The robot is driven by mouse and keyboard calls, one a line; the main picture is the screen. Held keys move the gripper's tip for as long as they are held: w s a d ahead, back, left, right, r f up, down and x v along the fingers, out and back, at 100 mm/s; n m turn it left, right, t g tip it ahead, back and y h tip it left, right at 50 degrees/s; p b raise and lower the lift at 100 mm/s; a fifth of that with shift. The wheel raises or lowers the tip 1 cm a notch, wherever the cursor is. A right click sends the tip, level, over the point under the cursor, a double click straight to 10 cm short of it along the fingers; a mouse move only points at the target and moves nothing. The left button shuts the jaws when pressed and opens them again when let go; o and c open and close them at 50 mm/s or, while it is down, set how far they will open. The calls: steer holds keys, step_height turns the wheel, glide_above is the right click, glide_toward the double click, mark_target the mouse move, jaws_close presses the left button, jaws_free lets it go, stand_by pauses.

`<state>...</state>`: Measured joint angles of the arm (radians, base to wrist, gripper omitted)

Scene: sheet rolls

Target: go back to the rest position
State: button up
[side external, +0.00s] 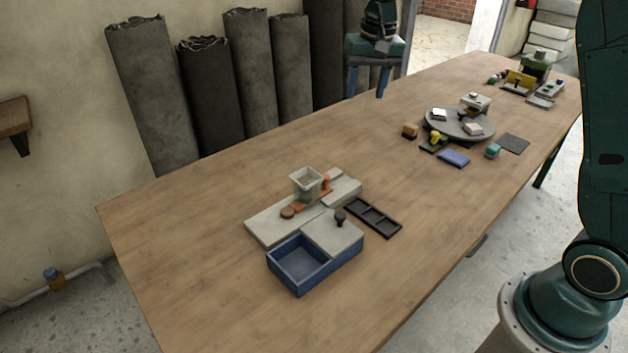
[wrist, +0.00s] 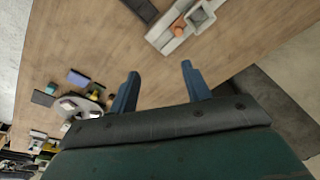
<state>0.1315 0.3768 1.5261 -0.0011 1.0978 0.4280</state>
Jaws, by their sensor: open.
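My gripper (side external: 367,82) hangs high over the far edge of the wooden table (side external: 190,220), in front of the dark sheet rolls. Its two blue fingers are apart with nothing between them. In the wrist view my gripper (wrist: 158,82) also shows open and empty, with bare table beyond the fingertips. My arm stands at the right of the side external view.
A blue box (side external: 300,265) with a grey lid and a grey block with a square cup (side external: 307,182) sit nearer. A black tray (side external: 373,217) lies beside them. A round grey turntable (side external: 460,124) holds small items. Grey rolls (side external: 150,90) lean at the wall.

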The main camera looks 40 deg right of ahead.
steer(key=s+a+r+n+t, duration=0.1)
steer(key=s+a+r+n, duration=0.15)
steer(key=s, duration=0.55)
steer(key=s+a+r+n+t, duration=0.15)
steer(key=s+r, duration=0.25)
steer(key=s, duration=0.4)
steer(key=s+a+f+n, duration=0.1)
steer(key=s+f, duration=0.1)
steer(key=s, duration=0.5)
steer(key=s+a+f+n+t, duration=0.1)
steer(key=s, duration=0.7)
steer(key=shift+s+a+f, duration=0.15)
steer(key=shift+a+f, duration=0.1)
steer(key=shift+f, duration=0.15)
